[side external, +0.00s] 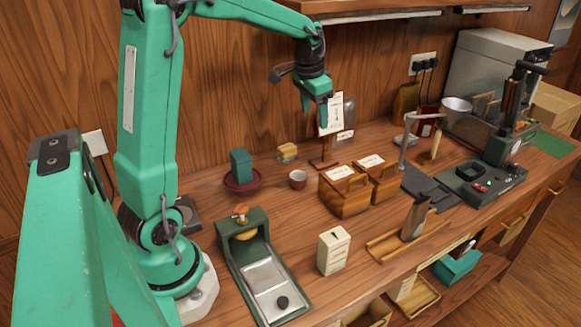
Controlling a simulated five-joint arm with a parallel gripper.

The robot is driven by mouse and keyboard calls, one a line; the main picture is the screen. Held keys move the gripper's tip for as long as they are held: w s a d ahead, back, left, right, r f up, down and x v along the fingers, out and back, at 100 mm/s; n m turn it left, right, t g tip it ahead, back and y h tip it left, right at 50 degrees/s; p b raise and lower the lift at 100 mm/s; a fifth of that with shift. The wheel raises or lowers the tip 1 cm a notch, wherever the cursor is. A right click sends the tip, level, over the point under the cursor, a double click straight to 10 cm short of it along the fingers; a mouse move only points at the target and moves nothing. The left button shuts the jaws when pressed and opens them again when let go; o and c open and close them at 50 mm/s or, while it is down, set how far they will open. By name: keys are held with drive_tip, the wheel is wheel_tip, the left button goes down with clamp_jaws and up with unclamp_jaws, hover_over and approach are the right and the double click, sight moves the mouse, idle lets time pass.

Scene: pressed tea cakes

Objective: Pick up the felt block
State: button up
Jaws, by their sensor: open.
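A dark green upright block (241,165), which looks like the felt block, stands on a round dark red saucer (231,190) near the back wall, to the right of my arm's base. My gripper (315,105) hangs high above the back of the bench, pointing down. It is up and to the right of the block, well apart from it. The jaws are open and small in the picture, with nothing seen between them. The block's far side is hidden.
A yellow piece (288,151) and a small cup (298,179) sit right of the block. Two wooden boxes (345,196) with handles stand farther right. A green-framed metal tray (265,275) lies in front, beside a cream box (333,250). A card on a stand (331,115) rises near my gripper.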

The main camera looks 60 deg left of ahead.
drive_tip(key=w+a+f+g, duration=0.1)
drive_tip(key=a+f, duration=0.6)
drive_tip(key=a, duration=0.5)
drive_tip(key=n+g, duration=0.1)
drive_tip(key=n, duration=0.1)
hover_over(287, 147)
drive_tip(key=shift+h, duration=0.4)
wheel_tip(287, 147, down, 6)
drive_tip(key=shift+w+d+r, duration=0.1)
drive_tip(key=shift+w, duration=0.05)
drive_tip(key=shift+a+f, duration=0.25)
drive_tip(key=shift+f, duration=1.45)
drive_tip(key=shift+f, duration=0.1)
drive_tip(key=shift+f, duration=2.5)
drive_tip(key=shift+c, duration=0.4)
drive_tip(key=c, duration=1)
